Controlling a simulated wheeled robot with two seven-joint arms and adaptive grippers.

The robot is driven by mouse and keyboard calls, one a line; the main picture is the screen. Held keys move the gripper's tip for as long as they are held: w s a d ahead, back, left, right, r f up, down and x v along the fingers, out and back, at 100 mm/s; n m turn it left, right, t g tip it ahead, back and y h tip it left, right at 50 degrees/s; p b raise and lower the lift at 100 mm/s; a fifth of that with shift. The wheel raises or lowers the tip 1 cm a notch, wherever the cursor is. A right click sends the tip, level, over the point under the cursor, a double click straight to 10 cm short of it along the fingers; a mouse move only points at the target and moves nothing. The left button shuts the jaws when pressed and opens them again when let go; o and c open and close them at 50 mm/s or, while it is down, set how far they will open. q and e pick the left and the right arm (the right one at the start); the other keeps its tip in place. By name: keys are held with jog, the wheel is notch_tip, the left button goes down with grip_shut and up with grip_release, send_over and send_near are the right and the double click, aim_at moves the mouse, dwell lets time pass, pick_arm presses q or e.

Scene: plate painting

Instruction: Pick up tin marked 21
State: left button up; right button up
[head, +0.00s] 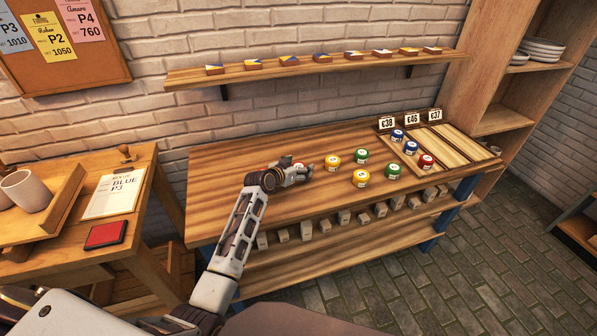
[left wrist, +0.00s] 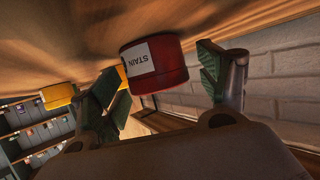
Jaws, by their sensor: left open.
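My left gripper (head: 305,173) is open over the left part of the workbench, its fingers pointing right. A red tin (head: 298,165) is mostly hidden behind it in the head view. In the left wrist view the red tin (left wrist: 158,66), with a white label reading STAIN, stands just ahead between the spread fingers, not gripped. Yellow tins (head: 333,160) (head: 361,178), green tins (head: 361,156) (head: 392,171), blue tins (head: 397,135) (head: 411,148) and another red tin (head: 426,161) stand farther right. I cannot read the number 21 on any tin. My right gripper is out of view.
The workbench (head: 225,185) has a slotted tray (head: 455,158) with price cards at its right. Small blocks (head: 325,226) line the shelf below. A wall shelf (head: 190,77) holds small patterned pieces. A side table (head: 145,200) with an order sheet (head: 113,192) stands left.

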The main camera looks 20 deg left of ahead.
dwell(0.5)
pick_arm(q)
jog(key=c, duration=1.2)
